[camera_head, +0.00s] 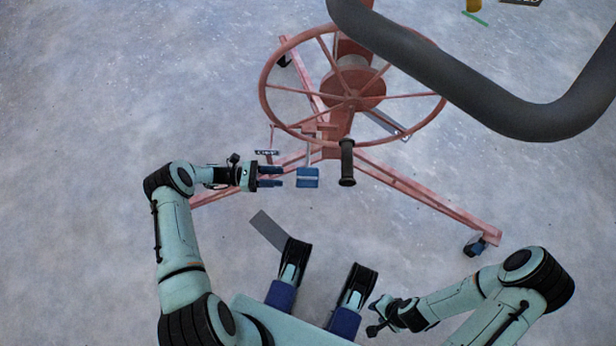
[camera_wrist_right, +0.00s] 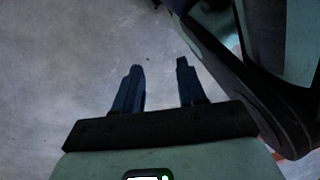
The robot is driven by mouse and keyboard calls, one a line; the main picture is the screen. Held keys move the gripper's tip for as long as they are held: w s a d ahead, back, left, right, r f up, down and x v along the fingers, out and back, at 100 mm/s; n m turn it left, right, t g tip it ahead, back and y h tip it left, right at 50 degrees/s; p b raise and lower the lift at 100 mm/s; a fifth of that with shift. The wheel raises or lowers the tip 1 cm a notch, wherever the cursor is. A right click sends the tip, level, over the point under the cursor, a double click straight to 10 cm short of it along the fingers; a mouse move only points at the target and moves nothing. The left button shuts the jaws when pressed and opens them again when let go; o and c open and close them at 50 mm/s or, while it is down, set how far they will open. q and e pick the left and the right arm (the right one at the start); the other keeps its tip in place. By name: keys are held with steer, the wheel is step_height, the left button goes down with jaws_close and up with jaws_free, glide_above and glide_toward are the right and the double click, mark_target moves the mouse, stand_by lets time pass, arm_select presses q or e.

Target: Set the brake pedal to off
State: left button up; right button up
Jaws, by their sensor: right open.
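The brake pedal (camera_head: 307,179) appears as a small blue plate at the end of a thin pink arm, low on the pink panel lift (camera_head: 340,135). My left gripper (camera_head: 281,177) is just left of the pedal, pointing at it. Its two blue fingers are apart with nothing seen between them, and a small gap separates them from the pedal. My right gripper (camera_head: 374,317) is low in the head view, far from the pedal. In the right wrist view its fingers (camera_wrist_right: 159,85) are open and empty over bare floor.
A large pink handwheel (camera_head: 268,105) with a black handle (camera_head: 347,163) stands above and right of the pedal. Pink legs with casters (camera_head: 475,244) spread across the floor. A thick dark grey bar (camera_head: 470,90) crosses the upper right. Floor at left is clear.

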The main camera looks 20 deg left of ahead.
mark_target(299, 178)
arm_select(q)
steer(key=b+x, duration=0.1)
steer(key=x, duration=0.9)
steer(key=shift+d, duration=0.35)
arm_select(e)
steer(key=shift+s+f+g, duration=0.3)
steer(key=shift+s+f, duration=0.05)
steer(key=shift+s, duration=0.5)
